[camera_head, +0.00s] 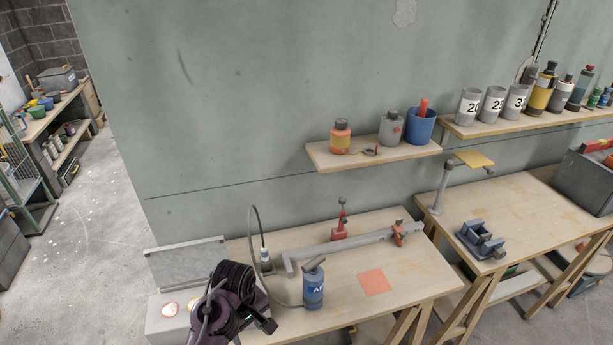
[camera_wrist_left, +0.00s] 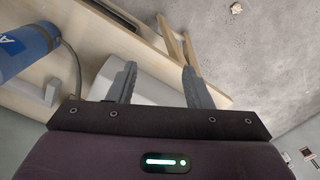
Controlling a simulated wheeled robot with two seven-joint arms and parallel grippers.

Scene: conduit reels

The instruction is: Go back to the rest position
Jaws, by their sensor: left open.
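My left gripper (camera_wrist_left: 160,85) shows in the left wrist view with its two fingers spread apart and nothing between them. In the head view my left arm is at the lower left, in front of the near workbench's left end, and hides part of it; its fingertips are hard to make out there. My right gripper is not in either view.
The near workbench (camera_head: 420,275) holds a blue bottle (camera_head: 314,290), an orange square (camera_head: 374,282), a grey bar (camera_head: 340,246) and a red-handled tool (camera_head: 340,225). A grey vise (camera_head: 480,240) sits on the right bench. The floor (camera_head: 95,250) at left is clear.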

